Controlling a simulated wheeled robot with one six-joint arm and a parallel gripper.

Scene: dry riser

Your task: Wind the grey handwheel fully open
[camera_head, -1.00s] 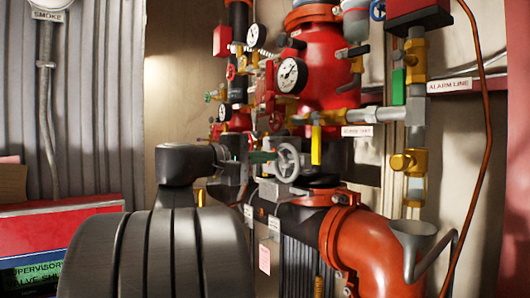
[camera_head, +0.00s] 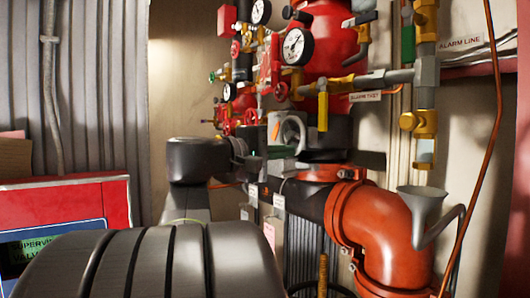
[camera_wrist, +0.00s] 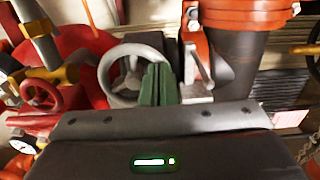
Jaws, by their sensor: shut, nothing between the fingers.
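The grey handwheel (camera_head: 298,124) is on the valve pipework, right of my arm's end in the head view, its lower part hidden by my gripper. In the wrist view the grey handwheel (camera_wrist: 104,76) shows its rim and spokes, left of and behind the fingers. My gripper (camera_head: 284,151) has green fingers, pressed together with nothing between them. In the wrist view my gripper (camera_wrist: 158,84) overlaps the right part of the wheel. I cannot tell whether the fingers touch the rim or reach between the spokes.
Red handwheels (camera_wrist: 40,96) and gauges (camera_head: 297,47) crowd the left and upper side. A large orange pipe elbow (camera_head: 385,235) and a grey funnel (camera_head: 420,203) stand at the right. A red cabinet (camera_head: 115,203) is at the left. Yellow-handled valves (camera_head: 322,110) hang close above.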

